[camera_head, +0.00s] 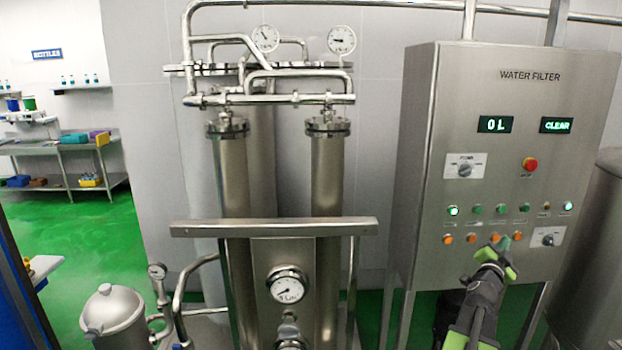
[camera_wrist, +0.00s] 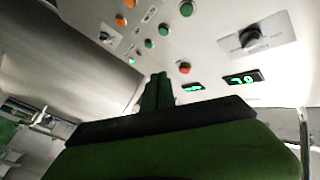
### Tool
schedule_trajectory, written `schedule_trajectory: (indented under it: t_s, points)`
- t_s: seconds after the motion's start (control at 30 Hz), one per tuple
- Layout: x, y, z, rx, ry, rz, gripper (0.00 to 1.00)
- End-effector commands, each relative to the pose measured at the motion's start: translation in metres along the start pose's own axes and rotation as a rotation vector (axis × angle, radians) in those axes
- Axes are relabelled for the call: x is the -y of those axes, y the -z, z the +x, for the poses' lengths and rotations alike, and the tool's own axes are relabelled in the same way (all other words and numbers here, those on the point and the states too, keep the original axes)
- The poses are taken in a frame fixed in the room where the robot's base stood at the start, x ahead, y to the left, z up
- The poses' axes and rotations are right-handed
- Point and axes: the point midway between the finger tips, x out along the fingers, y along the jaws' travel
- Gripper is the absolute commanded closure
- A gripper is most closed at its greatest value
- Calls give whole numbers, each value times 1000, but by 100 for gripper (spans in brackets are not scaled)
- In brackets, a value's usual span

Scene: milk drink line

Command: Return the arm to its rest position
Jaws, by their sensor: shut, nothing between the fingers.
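My arm (camera_head: 478,305) comes up from the bottom right of the head view. My gripper (camera_head: 497,246) is at its end, in front of the lower part of the water filter panel (camera_head: 480,100). The gripper is shut and empty. Its tip overlaps the row of orange buttons (camera_head: 448,239); I cannot tell whether it touches the panel. In the wrist view the closed green fingers (camera_wrist: 157,92) point at the panel, which appears turned over, with green buttons (camera_wrist: 187,8), a red button (camera_wrist: 185,68) and a knob (camera_wrist: 250,38).
The displays read "0 L" (camera_head: 495,124) and "CLEAR" (camera_head: 557,125). Steel filter columns with gauges (camera_head: 288,285) stand left of the panel. A grey canister (camera_head: 113,315) is at lower left. A steel tank (camera_head: 598,250) is at the right edge. Open green floor (camera_head: 95,235) lies at left.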

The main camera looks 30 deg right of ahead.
Motion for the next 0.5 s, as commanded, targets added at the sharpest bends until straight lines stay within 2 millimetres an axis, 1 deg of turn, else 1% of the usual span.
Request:
schedule_trajectory:
  t_s: [0.03, 0.17, 0.27, 0.37, 0.47, 0.5]
  points:
    - [6, -7, -1, 17, 9, -3, 100]
    - [19, -24, -3, 65, 32, -15, 100]
    - [36, -43, -7, 115, 57, -25, 100]
    - [57, -68, -14, 177, 89, -39, 100]
    - [82, -97, -26, 251, 126, -58, 100]
    - [94, -110, -32, 284, 145, -68, 100]
